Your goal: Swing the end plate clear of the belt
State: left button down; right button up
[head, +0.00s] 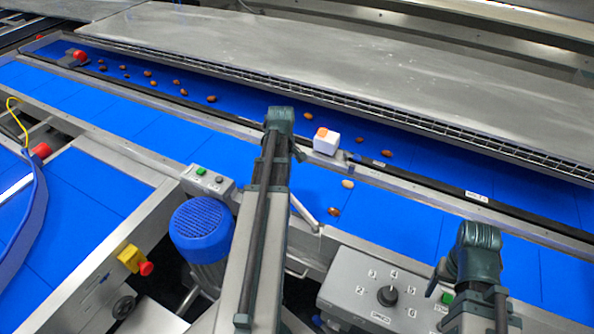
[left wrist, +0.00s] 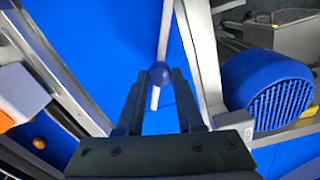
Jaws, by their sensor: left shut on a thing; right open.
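The end plate shows as a thin pale bar (head: 304,211) over the near blue belt, running down to the belt's near rail. In the left wrist view the bar (left wrist: 165,30) crosses above the belt with a blue ball knob (left wrist: 160,76) on it. My left gripper (left wrist: 160,84) is shut on this knob, one finger on each side. In the head view my left arm hides the knob and the bar's far part. My right gripper (head: 441,275) is open and empty, beside the control box, partly hidden by its wrist.
A white block with an orange top (head: 326,142) stands on the far rail. Brown dates (head: 334,211) lie on the belts. A blue motor (head: 202,230), a grey control box with a dial (head: 370,285) and a yellow-and-red stop button (head: 131,259) stand on the near side.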

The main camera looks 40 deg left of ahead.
pick_arm(q)
jog(key=s+n, duration=0.2)
jog(key=s, duration=0.1)
jog(key=s+n, duration=0.1)
jog(key=s, duration=0.2)
jog(key=shift+a+n, duration=0.15)
jog(key=shift+n, duration=0.25)
jog(key=shift+s+n, duration=0.9)
jog(key=shift+s, duration=0.3)
jog(key=shift+s+d, duration=0.1)
jog(key=shift+d, duration=0.1)
jog(key=c, duration=0.5)
grip_release()
jog(key=shift+r, duration=0.1)
pick_arm(e)
jog(key=shift+r, duration=0.1)
pick_arm(q)
notch_tip(320, 180, up, 14)
jog(key=p, duration=1.3)
jog(key=shift+f+p, duration=0.2)
jog(key=shift+p, duration=0.2)
pick_arm(e)
notch_tip(320, 180, up, 14)
jog(key=shift+f, duration=0.25)
